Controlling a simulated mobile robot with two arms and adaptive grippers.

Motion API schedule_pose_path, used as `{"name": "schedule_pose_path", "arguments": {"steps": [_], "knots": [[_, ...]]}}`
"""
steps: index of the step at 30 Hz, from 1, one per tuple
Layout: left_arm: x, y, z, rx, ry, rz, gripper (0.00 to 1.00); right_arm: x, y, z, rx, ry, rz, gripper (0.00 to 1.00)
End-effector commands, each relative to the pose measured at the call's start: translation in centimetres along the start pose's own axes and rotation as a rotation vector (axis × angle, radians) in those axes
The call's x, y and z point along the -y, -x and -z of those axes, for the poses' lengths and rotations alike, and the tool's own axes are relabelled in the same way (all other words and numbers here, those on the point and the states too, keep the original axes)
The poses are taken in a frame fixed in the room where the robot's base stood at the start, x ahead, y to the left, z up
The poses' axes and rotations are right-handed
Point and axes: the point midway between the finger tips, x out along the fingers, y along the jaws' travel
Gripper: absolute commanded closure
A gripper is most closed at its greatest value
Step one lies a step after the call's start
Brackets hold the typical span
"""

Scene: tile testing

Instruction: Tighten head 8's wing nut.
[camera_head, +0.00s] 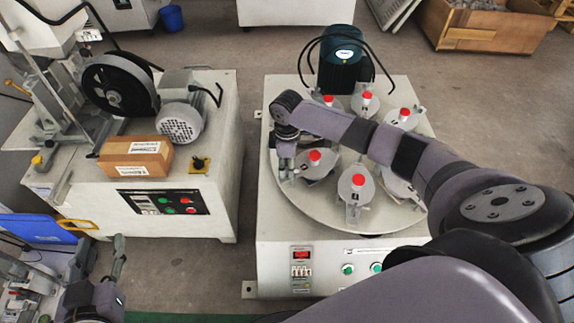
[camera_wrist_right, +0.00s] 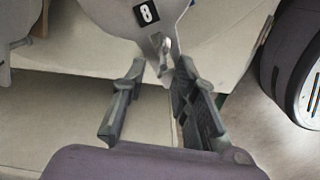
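Head 8 (camera_wrist_right: 147,14) shows its number label at the top of the right wrist view. Its small metal wing nut (camera_wrist_right: 160,50) sits just below the label, at the head's lower tip. My right gripper (camera_wrist_right: 158,74) is open, with one finger on each side just below the wing nut. No grip on it shows. In the head view my right gripper (camera_head: 286,162) is at the left edge of the round table (camera_head: 330,212), beside a red-knobbed head; no number is readable there. My left gripper (camera_head: 103,250) is open and empty at the lower left, away from the machine.
Several other red-topped heads (camera_head: 357,188) stand on the round table. A dark motor (camera_head: 341,62) with black cables stands behind. To the left is another machine with a cardboard box (camera_head: 136,158) and a grey motor (camera_head: 181,121). Floor shows between the machines.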

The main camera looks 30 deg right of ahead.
Motion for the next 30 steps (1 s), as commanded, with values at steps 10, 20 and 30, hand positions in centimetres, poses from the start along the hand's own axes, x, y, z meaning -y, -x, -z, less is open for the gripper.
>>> {"name": "schedule_pose_path", "arguments": {"steps": [10, 20, 30], "knots": [[0.01, 0.0, -0.03, 0.002, 0.0, 0.0, 0.6, 0.01, 0.03, 0.01, 0.0, 0.0, 0.0, 0.89], [0.03, -0.01, -0.03, 0.003, 0.0, 0.001, 0.6, 0.01, 0.04, 0.01, 0.0, 0.0, 0.0, 1.0], [0.03, 0.04, -0.11, 0.013, 0.0, 0.001, 0.6, 0.01, 0.09, 0.01, 0.0, -0.005, 0.001, 1.0]]}}
